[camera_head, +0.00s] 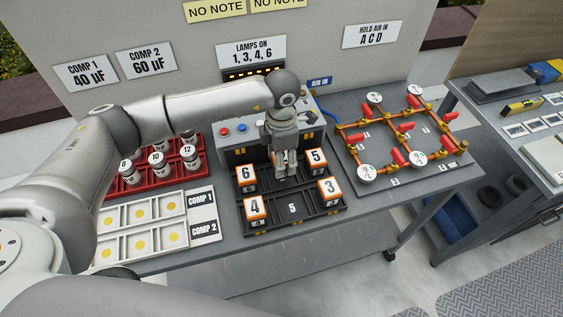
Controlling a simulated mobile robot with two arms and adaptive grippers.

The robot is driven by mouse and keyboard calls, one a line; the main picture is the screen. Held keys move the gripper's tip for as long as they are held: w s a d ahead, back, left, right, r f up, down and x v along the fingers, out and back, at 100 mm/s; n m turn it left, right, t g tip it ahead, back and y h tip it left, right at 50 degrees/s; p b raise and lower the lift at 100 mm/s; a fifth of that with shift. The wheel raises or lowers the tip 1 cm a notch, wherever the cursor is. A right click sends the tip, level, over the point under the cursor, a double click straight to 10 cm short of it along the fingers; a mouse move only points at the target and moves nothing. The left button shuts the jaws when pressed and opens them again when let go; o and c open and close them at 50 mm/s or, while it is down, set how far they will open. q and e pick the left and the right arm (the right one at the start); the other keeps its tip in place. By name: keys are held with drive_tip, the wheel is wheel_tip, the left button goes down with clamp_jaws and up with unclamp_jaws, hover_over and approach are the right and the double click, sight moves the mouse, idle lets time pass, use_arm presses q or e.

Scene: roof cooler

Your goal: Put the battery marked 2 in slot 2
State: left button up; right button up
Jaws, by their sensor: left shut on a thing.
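A black battery rack (292,228) stands on the grey bench. Batteries with orange and white tops sit in it: 6 (246,174) at the back left, 5 (317,158) at the back right, 4 (254,207) at the front left and 3 (329,189) at the front right. The front middle slot, labelled 5 on its floor, is empty. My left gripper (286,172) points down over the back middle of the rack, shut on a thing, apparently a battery. The fingers hide most of it, and no mark 2 is readable. My right gripper is not in view.
A grey box with buttons (233,148) stands close behind the rack. A red holder with numbered cylinders (156,162) and white COMP trays (146,228) are at left. A panel of pipes, red valves and gauges (400,135) is at right.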

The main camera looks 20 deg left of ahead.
use_arm(q)
wheel_tip(320, 180, down, 3)
drive_tip(key=shift+w+f+p, duration=0.1)
drive_tip(key=shift+p, duration=0.2)
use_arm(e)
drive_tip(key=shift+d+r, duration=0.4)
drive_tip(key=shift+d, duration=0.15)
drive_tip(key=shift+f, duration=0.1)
use_arm(q)
drive_tip(key=shift+f+b, duration=0.15)
drive_tip(key=shift+b, duration=0.15)
drive_tip(key=o, duration=1)
drive_tip(key=shift+c, duration=0.2)
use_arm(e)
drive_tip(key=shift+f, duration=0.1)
